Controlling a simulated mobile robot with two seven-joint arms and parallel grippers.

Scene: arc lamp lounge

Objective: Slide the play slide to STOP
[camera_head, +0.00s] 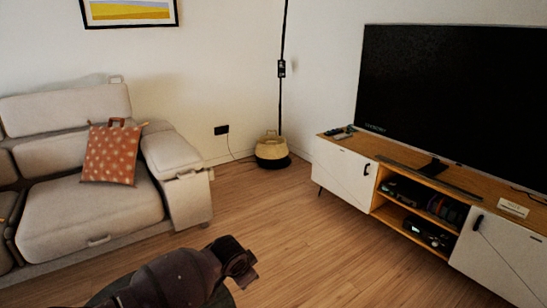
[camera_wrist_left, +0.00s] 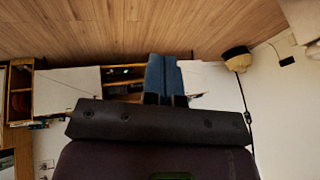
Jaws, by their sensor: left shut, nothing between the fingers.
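No play slide or STOP mark can be made out at this size. A dark device with a small lit greenish display (camera_head: 430,232) sits on the lower open shelf of the TV cabinet. Another dark device (camera_head: 402,190) is on the shelf above it. I cannot tell which of them bears the slide. My left arm's dark end (camera_head: 238,262) is at the bottom middle, over the floor, well short of the cabinet. In the left wrist view, the blue fingers of my left gripper (camera_wrist_left: 163,62) are together and empty. My right gripper is not in view.
The TV cabinet (camera_head: 343,172) has white doors and carries a large TV (camera_head: 455,100). A sofa (camera_head: 85,215) with a patterned red cushion (camera_head: 110,155) is at left. A basket-like lamp base (camera_head: 271,150) stands in the corner. The wooden floor (camera_head: 300,225) between them is clear.

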